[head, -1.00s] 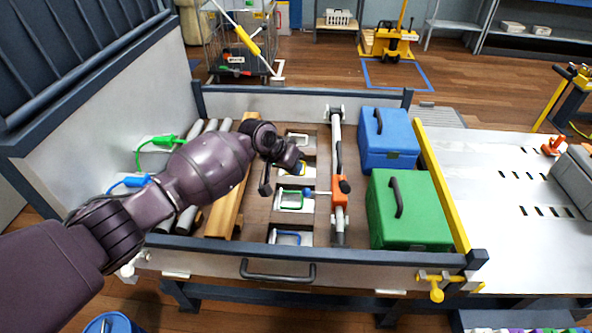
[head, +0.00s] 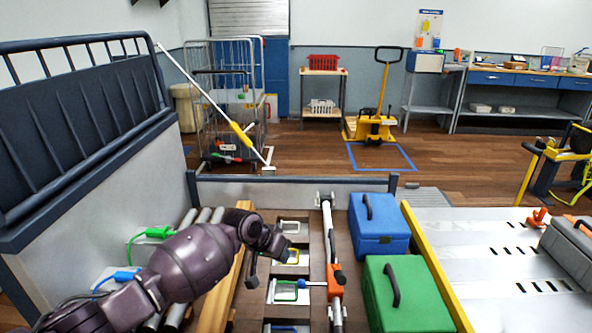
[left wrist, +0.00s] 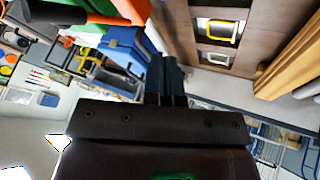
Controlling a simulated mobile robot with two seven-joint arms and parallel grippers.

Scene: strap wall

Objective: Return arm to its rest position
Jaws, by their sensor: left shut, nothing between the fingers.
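My left arm reaches in from the lower left in the head view, over the left part of the walled load bed. Its gripper (head: 272,243) is above the floor plates, beside the wooden beams (head: 228,284), and holds nothing. In the left wrist view the two dark fingers (left wrist: 166,80) are together with nothing between them. My right arm is not in view.
An upright strap bar with an orange block (head: 335,282), a blue case (head: 379,229) and a green case (head: 408,296) stand right of the gripper. Grey rollers, a green strap hook (head: 160,232) and a blue one (head: 125,276) lie left. A barred panel (head: 75,90) rises at left.

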